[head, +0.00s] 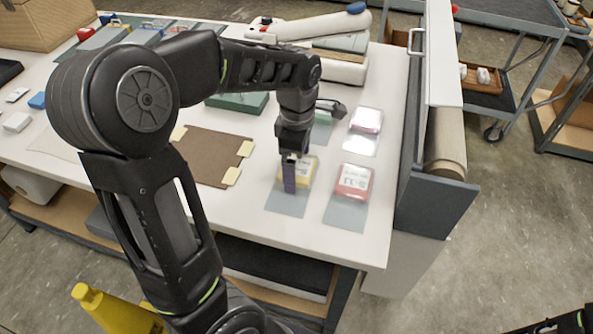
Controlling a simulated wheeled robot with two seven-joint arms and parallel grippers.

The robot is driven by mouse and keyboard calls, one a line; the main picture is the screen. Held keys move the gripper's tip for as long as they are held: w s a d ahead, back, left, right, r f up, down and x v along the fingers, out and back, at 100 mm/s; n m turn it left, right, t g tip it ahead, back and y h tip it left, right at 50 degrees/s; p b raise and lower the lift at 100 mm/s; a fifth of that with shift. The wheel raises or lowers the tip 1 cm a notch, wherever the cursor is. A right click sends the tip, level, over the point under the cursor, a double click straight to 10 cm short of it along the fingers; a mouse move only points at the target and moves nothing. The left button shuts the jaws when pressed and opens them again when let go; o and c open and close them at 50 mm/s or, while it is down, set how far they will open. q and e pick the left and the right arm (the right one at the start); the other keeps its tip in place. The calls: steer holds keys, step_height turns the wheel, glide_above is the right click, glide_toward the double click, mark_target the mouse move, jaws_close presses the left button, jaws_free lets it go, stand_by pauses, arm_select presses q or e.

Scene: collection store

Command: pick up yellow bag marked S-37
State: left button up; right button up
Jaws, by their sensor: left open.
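A small yellow bag (309,168) with a pale label lies on a grey mat (287,204) near the front right of the white table. Its marking is too small and too covered for me to read. My left gripper (289,180) is open and points down at the yellow bag, hiding its left and middle part. I cannot tell whether the fingers touch the bag. My right gripper is out of view; only a dark part of my own shows at the bottom right corner.
A red bag (354,181) lies close to the right on its own mat, and another red bag (367,119) lies behind it. A brown board (212,157) with yellow corners lies to the left. A grey cabinet (432,200) borders the table's right end.

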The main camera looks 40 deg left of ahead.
mark_target(297, 167)
arm_select(q)
steer(key=shift+c, duration=0.2)
stand_by(0.3)
steer(key=c, duration=1.3)
step_height(297, 167, up, 10)
steer(key=shift+r, duration=0.1)
